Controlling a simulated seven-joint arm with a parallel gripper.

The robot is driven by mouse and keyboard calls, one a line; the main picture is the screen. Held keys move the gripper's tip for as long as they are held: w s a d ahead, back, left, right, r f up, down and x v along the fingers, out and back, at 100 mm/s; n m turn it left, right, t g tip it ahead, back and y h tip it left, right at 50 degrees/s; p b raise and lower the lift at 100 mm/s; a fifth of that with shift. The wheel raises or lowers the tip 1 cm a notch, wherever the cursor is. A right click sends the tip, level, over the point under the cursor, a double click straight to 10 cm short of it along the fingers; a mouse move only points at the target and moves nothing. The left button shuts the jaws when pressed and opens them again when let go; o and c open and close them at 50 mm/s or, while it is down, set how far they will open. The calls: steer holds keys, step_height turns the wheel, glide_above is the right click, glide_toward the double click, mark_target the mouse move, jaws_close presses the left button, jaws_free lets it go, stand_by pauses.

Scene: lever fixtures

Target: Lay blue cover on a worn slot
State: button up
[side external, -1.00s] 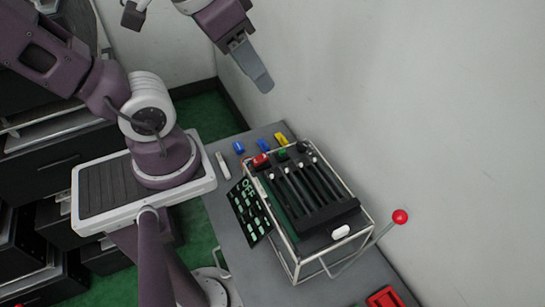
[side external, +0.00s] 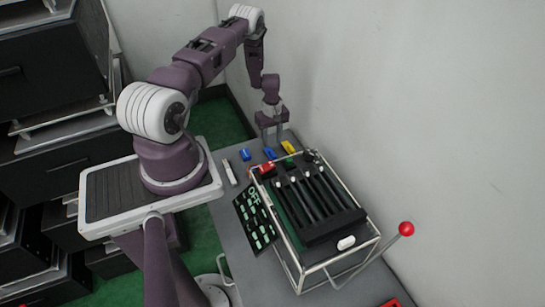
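Two blue covers lie on the grey table behind the lever fixture: one at the left (side external: 245,154) and one further right (side external: 269,154). My gripper (side external: 271,143) points down just above and behind the right blue cover. Its two fingers look apart, with nothing visible between them. The fingertips are close to that cover, but I cannot tell whether they touch it. The black slotted panel (side external: 332,228) sits in a white wire frame and has several long slots with pale-tipped levers. Which slot is worn is too small to tell.
A yellow piece (side external: 288,147) lies right of the blue covers. Red (side external: 266,168) and green (side external: 288,161) pieces sit at the panel's back edge. A dark label board (side external: 255,218) leans at its left. A red-knobbed lever (side external: 406,229) sticks out at right, near the wall.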

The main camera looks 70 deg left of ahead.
mark_target(272, 152)
step_height(272, 152, down, 6)
steer(key=shift+w+f, duration=0.1)
steer(key=shift+f, duration=0.1)
jaws_close()
